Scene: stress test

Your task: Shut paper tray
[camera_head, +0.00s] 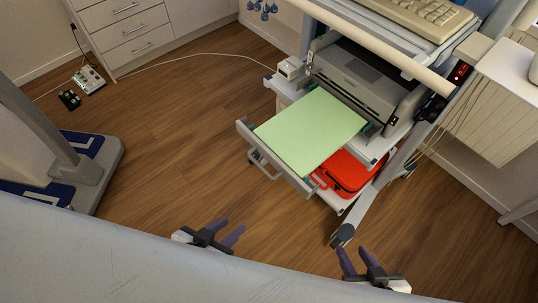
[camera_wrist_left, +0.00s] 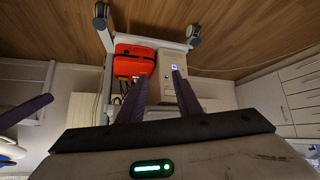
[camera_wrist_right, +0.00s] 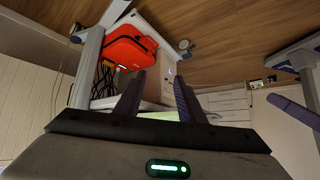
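The paper tray (camera_head: 308,131) is pulled out of the grey printer (camera_head: 362,82) on the cart and holds light green paper. Its front wall has a handle (camera_head: 266,168) facing me. My left gripper (camera_head: 234,229) is open and empty, in front of the tray and apart from it. My right gripper (camera_head: 352,256) is open and empty, to the right, near the cart's front caster. In the wrist views, the fingers of the left gripper (camera_wrist_left: 152,92) and the right gripper (camera_wrist_right: 158,92) stand apart with nothing between them. A green strip of paper shows in the right wrist view.
A red case (camera_head: 346,172) lies on the cart's lower shelf below the tray. A cart leg with a caster (camera_head: 342,235) stands near my right gripper. A keyboard (camera_head: 420,15) is on the upper shelf. The wooden floor (camera_head: 190,130) left of the cart is mostly clear.

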